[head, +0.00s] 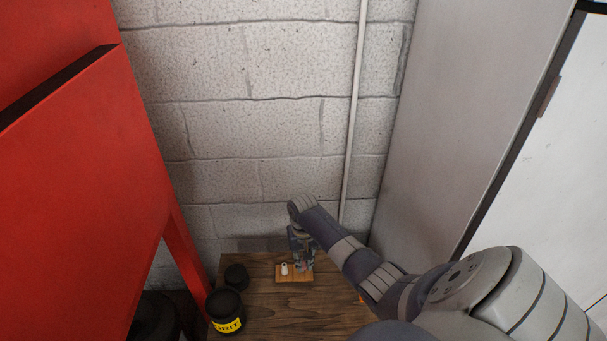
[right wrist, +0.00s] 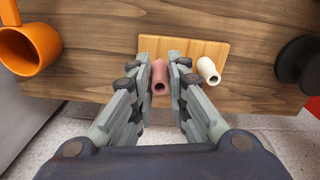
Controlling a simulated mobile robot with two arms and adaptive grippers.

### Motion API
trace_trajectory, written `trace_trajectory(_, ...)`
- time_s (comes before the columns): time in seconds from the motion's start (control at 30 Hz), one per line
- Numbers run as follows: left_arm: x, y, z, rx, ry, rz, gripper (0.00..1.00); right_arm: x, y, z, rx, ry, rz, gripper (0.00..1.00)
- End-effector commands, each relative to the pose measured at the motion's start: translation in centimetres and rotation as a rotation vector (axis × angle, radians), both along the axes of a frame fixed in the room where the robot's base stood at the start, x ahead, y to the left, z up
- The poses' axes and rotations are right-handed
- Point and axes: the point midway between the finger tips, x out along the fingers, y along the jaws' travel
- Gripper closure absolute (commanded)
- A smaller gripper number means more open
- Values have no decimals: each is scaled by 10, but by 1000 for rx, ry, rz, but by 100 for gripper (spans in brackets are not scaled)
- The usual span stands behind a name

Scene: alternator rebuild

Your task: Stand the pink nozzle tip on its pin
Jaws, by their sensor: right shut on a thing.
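The pink nozzle tip (right wrist: 159,77) is a short hollow tube. It sits between the two fingers of my right gripper (right wrist: 171,78), which is shut on it. Its open end faces the right wrist camera. In the head view my right gripper (head: 303,265) is low over the small wooden board (head: 290,280), and the tip is mostly hidden there. The board also shows in the right wrist view (right wrist: 205,47), behind the fingers. I cannot tell whether the tip touches the board. No pin for the pink tip is visible. My left gripper is not in view.
A white nozzle tip (right wrist: 208,70) is on the board close beside my right gripper. An orange mug (right wrist: 28,48), a black spool-like thing (right wrist: 297,60) and a black pot with a yellow label (head: 226,310) stand on the wooden table (head: 280,310). A block wall is behind.

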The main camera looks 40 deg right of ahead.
Motion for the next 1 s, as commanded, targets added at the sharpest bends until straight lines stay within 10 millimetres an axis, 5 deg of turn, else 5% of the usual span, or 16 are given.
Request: trace_trajectory(1.0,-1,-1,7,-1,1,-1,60,0,0,0,0,0,0,100)
